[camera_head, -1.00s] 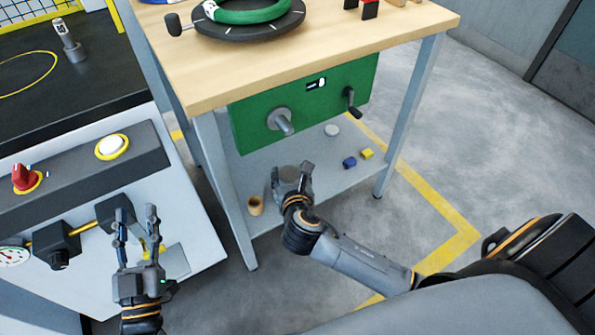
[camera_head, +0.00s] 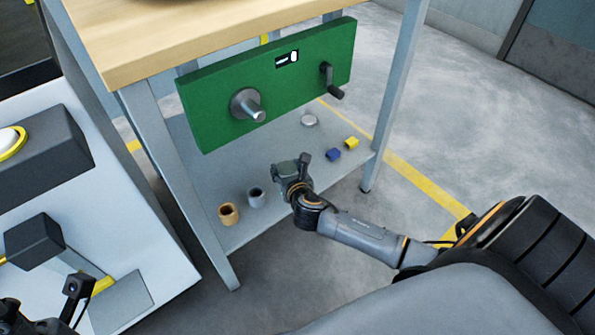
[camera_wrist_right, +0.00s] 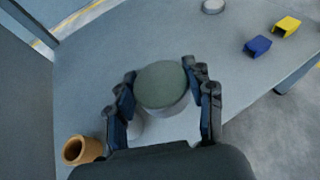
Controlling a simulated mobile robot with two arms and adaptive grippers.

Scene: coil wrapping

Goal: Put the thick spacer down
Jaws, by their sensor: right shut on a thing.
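My right gripper (camera_head: 292,165) is over the lower shelf (camera_head: 225,160) and shut on a thick round grey-green piece, which looks like the thick spacer (camera_wrist_right: 162,88). In the right wrist view the piece sits between both fingers, with its flat top facing the camera and paler sides. I cannot tell whether its underside touches the shelf. The spacer also shows in the head view (camera_head: 283,170). My left gripper (camera_head: 45,300) is at the bottom left, partly cut off, its fingers apart and empty.
On the shelf stand an orange hollow cylinder (camera_head: 229,213) and a grey hollow cylinder (camera_head: 256,197), left of my right gripper. A pale disc (camera_head: 309,120), a blue block (camera_head: 333,155) and a yellow block (camera_head: 351,143) lie right. A green panel (camera_head: 280,85) with spindle and crank hangs above.

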